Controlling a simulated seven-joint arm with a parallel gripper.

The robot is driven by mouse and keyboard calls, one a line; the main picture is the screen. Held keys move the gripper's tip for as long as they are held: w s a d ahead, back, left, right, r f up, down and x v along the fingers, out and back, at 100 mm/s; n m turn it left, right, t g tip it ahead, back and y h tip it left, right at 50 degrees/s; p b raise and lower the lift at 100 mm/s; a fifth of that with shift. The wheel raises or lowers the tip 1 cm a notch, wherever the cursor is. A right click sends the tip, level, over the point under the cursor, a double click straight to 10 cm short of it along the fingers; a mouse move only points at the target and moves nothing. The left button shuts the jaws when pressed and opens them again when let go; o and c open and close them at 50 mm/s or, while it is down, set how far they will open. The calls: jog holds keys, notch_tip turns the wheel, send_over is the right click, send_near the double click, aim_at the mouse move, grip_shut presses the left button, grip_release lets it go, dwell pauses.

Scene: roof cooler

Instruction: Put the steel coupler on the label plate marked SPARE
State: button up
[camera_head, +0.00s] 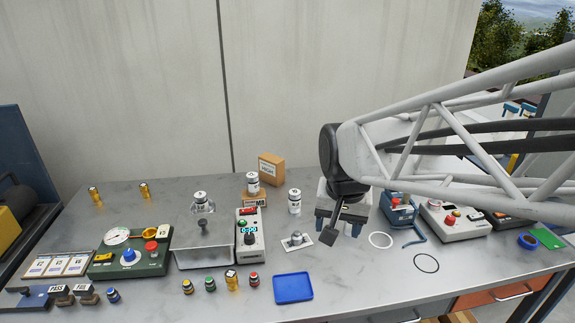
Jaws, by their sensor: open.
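My gripper (340,226) points down above the right-centre of the grey bench, open, with nothing visible between its fingers. A small silvery metal piece (296,238) sits on a pale flat plate just left of my gripper; it may be the steel coupler, but it is too small to be sure. I cannot read the word SPARE on any plate. A brown label block (254,201) has dark lettering that seems to end in "MO", with a white canister (252,183) at it. The bench directly behind and below my gripper is partly hidden by my arm.
A white canister (294,202) stands close left of my gripper. A grey meter box (250,236), metal bin (203,252) and green control box (131,252) fill the left-centre. A blue tray (292,288) lies in front. A white ring (380,240) and black ring (426,263) lie right.

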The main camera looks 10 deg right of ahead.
jog(key=s+d+n, duration=0.1)
jog(key=s+n, duration=0.2)
jog(key=s, duration=0.8)
jog(key=shift+s+r+n+t, duration=0.2)
jog(key=shift+n+t, duration=0.2)
